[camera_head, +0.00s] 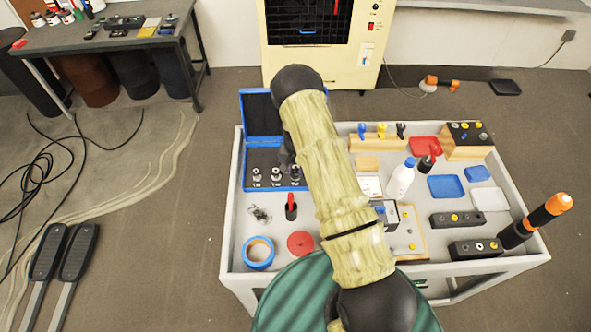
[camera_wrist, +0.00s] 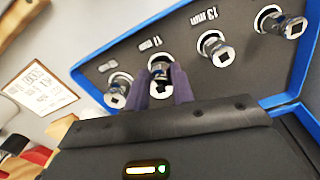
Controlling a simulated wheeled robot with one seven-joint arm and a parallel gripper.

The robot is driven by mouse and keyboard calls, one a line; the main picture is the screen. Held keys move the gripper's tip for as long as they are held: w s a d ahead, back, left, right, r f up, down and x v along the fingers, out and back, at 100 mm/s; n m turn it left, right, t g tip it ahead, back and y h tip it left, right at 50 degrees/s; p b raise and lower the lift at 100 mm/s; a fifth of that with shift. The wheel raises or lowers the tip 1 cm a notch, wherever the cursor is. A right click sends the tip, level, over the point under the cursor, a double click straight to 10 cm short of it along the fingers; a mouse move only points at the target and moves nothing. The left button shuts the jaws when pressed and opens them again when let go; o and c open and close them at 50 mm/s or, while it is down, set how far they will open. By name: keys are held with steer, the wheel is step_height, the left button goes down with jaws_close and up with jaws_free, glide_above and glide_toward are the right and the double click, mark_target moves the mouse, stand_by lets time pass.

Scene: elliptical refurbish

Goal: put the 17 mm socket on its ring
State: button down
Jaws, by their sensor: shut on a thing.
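An open blue case (camera_head: 243,160) holds a row of metal sockets on a dark grey panel, with white size labels. In the wrist view, my gripper (camera_wrist: 163,84) has its two dark fingers closed on a metal socket (camera_wrist: 160,66) in this row. Its label is too blurred to read surely, so I take it for the 17 mm socket. I cannot tell whether it is seated on its ring or held just above. Other sockets stand on both sides, one (camera_wrist: 212,43) near a label like 13 mm. In the head view my arm hides the held socket.
The case's blue rim (camera_wrist: 90,80) runs close beside the sockets. On the cart, blue tape (camera_head: 259,252), a red disc (camera_head: 300,243) and a white bottle (camera_head: 400,180) stand near my arm. A white printed card (camera_wrist: 40,88) lies outside the case.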

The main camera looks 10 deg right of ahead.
mark_target(296, 169)
steer(key=shift+a+f, duration=0.1)
steer(key=shift+f, duration=0.5)
steer(key=shift+f, duration=0.2)
steer(key=c, duration=1.2)
jaws_free()
steer(key=shift+r, duration=0.1)
step_height(296, 169, up, 11)
steer(key=b, duration=0.3)
steer(key=shift+w+b, duration=0.1)
steer(key=shift+b, duration=0.2)
steer(key=shift+r, duration=0.65)
